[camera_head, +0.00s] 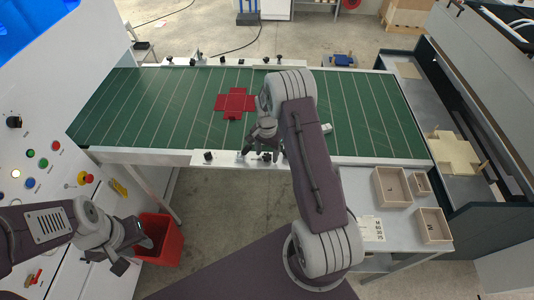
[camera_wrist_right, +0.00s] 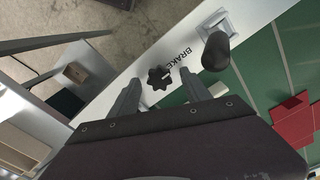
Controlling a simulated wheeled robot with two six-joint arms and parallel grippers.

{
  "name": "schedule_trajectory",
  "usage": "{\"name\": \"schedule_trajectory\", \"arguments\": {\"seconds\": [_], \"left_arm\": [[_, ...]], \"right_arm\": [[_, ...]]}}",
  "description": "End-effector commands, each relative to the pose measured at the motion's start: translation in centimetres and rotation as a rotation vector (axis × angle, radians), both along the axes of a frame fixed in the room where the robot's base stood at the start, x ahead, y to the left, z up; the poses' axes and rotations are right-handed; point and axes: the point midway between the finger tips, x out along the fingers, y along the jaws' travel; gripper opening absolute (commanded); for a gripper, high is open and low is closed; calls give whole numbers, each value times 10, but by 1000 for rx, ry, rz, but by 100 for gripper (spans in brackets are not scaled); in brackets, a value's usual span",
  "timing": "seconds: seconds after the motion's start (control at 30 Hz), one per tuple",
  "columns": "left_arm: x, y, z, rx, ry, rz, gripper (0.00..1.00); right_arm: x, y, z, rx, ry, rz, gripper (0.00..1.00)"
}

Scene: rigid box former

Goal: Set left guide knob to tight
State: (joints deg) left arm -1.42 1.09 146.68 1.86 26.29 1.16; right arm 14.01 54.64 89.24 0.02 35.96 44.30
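A black star-shaped knob (camera_wrist_right: 160,77) with a pale pointer mark sits on the white front rail (camera_wrist_right: 120,92), beside the printed word BRAKE. My right gripper (camera_wrist_right: 162,84) is open, its two fingers on either side of the knob in the wrist view; contact cannot be told. In the head view the right gripper (camera_head: 262,143) is over the front rail of the green table. Another black knob (camera_head: 208,156) is farther left on that rail. My left gripper (camera_head: 134,254) is open and empty at lower left. Which knob is the left guide knob is not labelled in view.
A black lever handle (camera_wrist_right: 215,52) stands close to the knob. A red flat box blank (camera_head: 236,102) lies on the green table (camera_head: 140,100). More knobs line the back rail. A red bin (camera_head: 162,238) is near my left gripper. Wooden boxes (camera_head: 392,187) stand at right.

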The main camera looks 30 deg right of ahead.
Motion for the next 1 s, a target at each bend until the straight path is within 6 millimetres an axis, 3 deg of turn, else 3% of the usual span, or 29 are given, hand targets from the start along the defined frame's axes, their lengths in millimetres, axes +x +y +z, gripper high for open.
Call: {"name": "schedule_trajectory", "arguments": {"seconds": [0.27, 0.7, 1.0], "left_arm": [[0, 0, -2, 0, 0, 0, 34], [0, 0, -23, 0, 0, 0, 34], [0, 0, -22, 0, 0, 0, 34]], "right_arm": [[0, 0, 3, 0, 1, 1, 55], [0, 0, 84, -1, -2, 1, 55], [-1, 0, 91, 0, 1, 1, 55]]}}
